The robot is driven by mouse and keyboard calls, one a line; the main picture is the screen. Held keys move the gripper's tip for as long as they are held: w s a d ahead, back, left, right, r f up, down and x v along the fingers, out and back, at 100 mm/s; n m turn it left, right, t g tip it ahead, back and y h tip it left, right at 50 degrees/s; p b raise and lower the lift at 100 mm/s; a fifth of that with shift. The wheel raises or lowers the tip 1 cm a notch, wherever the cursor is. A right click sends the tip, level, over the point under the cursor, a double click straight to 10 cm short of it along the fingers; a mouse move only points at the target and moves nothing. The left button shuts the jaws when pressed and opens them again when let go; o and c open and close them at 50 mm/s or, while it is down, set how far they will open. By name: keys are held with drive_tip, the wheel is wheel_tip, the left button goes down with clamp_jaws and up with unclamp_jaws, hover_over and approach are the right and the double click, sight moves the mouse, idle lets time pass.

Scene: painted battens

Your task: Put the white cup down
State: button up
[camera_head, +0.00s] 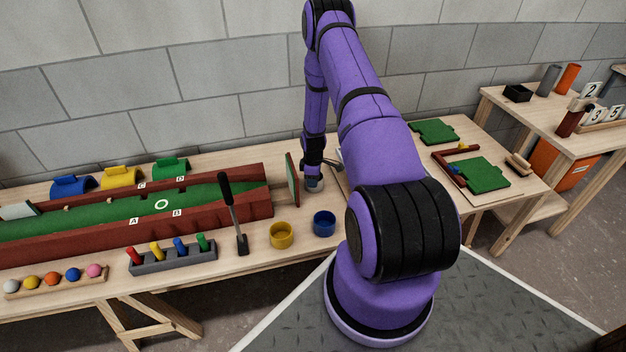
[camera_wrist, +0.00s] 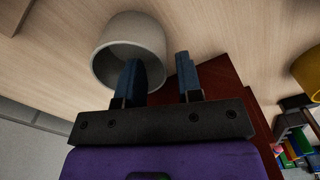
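The white cup (camera_wrist: 128,32) shows in the wrist view at the upper left, with its open mouth turned towards the camera. My gripper (camera_wrist: 157,76) has its two blue fingers apart. The left finger overlaps the cup's mouth, and the right finger is outside the cup, to the right of its wall. A gap shows between the right finger and the cup. In the head view my gripper (camera_head: 313,184) is low over the table beside the green upright board; the cup is mostly hidden there, and its contact with the table cannot be made out.
A yellow cup (camera_head: 281,236) and a blue cup (camera_head: 324,224) stand in front of my gripper. Green panels (camera_head: 482,175) lie right.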

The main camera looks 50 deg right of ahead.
wheel_tip(320, 180, up, 12)
wheel_tip(320, 180, up, 18)
drive_tip(key=r+m+t, duration=0.1)
hover_over(313, 191)
drive_tip(key=w+a, duration=0.3)
drive_tip(key=a, duration=0.4)
drive_tip(key=s+a+r+m+t+h, duration=0.1)
drive_tip(key=s+a+r, duration=0.1)
drive_tip(key=a+r, duration=0.45)
drive_tip(key=s+a+r+m, duration=0.1)
drive_tip(key=s+a+r, duration=0.15)
drive_tip(key=r, duration=0.65)
drive_tip(key=s+a+r+m+t, duration=0.2)
drive_tip(key=s+a+r, duration=0.9)
drive_tip(key=s+a+r+m, duration=0.1)
drive_tip(key=s+a, duration=0.1)
drive_tip(key=s, duration=0.5)
drive_tip(key=s+a+r+m+t+y, duration=0.1)
drive_tip(key=s+a+r, duration=0.1)
drive_tip(key=s, duration=0.4)
drive_tip(key=shift+s+a, duration=0.4)
drive_tip(key=shift+a, duration=0.45)
